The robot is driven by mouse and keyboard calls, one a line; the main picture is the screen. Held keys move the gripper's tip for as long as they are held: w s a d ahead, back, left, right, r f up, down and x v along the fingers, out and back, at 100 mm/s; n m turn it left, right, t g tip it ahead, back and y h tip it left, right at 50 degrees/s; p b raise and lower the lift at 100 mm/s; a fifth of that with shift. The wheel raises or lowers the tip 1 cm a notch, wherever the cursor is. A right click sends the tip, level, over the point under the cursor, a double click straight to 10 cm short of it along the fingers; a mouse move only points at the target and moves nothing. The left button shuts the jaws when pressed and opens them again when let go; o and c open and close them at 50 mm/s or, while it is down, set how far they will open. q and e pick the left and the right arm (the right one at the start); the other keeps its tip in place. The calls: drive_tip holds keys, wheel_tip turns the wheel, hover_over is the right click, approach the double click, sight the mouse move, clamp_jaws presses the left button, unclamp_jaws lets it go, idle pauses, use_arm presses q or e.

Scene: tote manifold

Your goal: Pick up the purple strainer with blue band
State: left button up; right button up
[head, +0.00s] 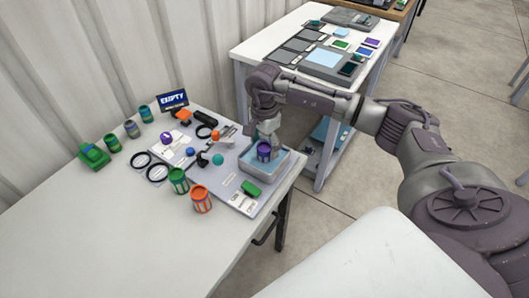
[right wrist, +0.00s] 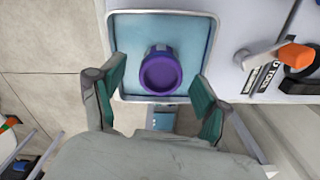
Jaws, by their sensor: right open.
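The purple strainer with a dark blue band (head: 264,149) stands upright in the blue tote (head: 287,172) at the table's right end. The right wrist view shows the strainer (right wrist: 160,73) from above, round and purple, inside the pale-rimmed tote (right wrist: 196,42). My right gripper (head: 268,132) points down over the tote, just above the strainer. In the right wrist view its green-padded fingers (right wrist: 157,88) are spread wide, one to each side of the strainer, with nothing between them touching it. My left gripper is not in view.
A green-banded can (head: 178,181) and an orange can (head: 201,199) stand left of the tote. A green block (head: 251,189) lies near its front. An orange-tipped fixture (right wrist: 297,56) stands beside the tote. The table's front left is bare.

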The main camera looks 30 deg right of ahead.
sight(265, 146)
drive_tip(key=shift+w+f, duration=0.1)
drive_tip(key=shift+f, duration=1.45)
drive_tip(key=shift+c, duration=0.3)
drive_tip(key=c, duration=1.2)
drive_tip(key=shift+o, duration=0.2)
drive_tip(key=shift+r, duration=0.1)
